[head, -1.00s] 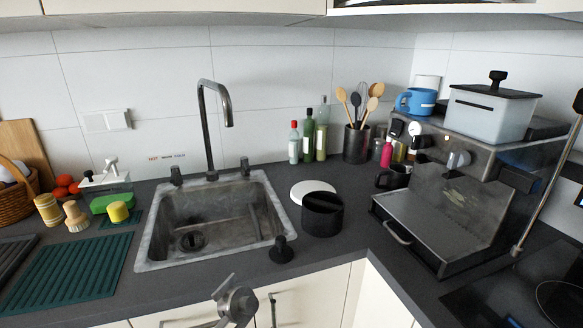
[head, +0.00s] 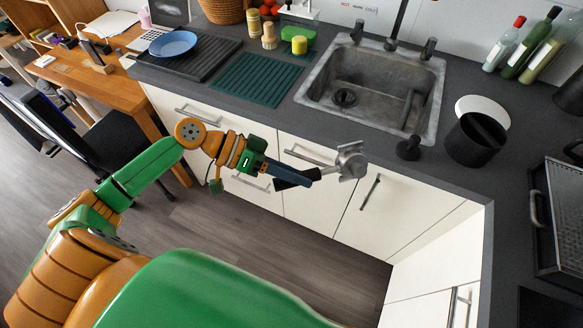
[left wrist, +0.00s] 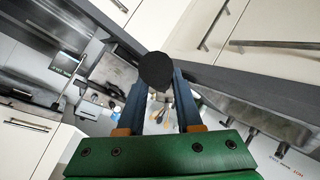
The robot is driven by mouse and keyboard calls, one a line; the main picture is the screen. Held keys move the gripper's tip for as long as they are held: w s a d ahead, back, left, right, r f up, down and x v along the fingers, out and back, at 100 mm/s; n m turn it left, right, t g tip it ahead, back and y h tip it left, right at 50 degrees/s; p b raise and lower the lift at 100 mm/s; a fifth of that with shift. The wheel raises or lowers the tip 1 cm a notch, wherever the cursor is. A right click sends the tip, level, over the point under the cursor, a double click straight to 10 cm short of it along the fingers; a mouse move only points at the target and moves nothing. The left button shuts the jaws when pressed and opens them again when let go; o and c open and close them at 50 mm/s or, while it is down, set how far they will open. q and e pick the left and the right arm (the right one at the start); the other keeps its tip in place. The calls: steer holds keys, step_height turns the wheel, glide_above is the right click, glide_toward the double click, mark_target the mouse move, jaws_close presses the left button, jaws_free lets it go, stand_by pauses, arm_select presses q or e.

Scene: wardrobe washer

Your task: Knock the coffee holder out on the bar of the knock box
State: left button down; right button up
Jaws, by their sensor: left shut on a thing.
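The coffee holder has a metal head (head: 350,160) and a black handle (head: 296,180). My left gripper (head: 290,174) is shut on the handle and holds it in the air in front of the cabinet doors, left of the knock box. In the left wrist view, the handle's dark round end (left wrist: 155,70) sits between the fingers (left wrist: 158,92). I cannot tell whether the basket holds coffee. The knock box (head: 474,140) is a round black tub with a bar across its top, standing on the counter right of the sink. My right gripper is not in view.
A black tamper (head: 408,149) stands on the counter edge left of the knock box. A white disc (head: 484,108) lies behind the box. The sink (head: 370,85) is to the left, bottles (head: 520,48) behind. The espresso machine's tray (head: 560,215) is at the right edge.

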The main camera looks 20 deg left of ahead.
arm_select(q)
steer(key=shift+w+a+r+m+y, duration=0.15)
steer(key=shift+w+r+m+y, duration=0.15)
steer(key=shift+m, duration=0.5)
steer(key=r+m+t+y+b, duration=0.1)
steer(key=m, duration=0.1)
steer(key=w+r+m+t+b, duration=0.1)
steer(key=m+b, duration=0.1)
steer(key=w+a+r+m+t+y+b, duration=0.1)
steer(key=m+b, duration=0.1)
steer(key=m, duration=0.1)
steer(key=shift+w+r+y, duration=0.15)
steer(key=shift+r+y, duration=0.1)
steer(key=shift+y, duration=0.05)
steer(key=shift+d, duration=0.1)
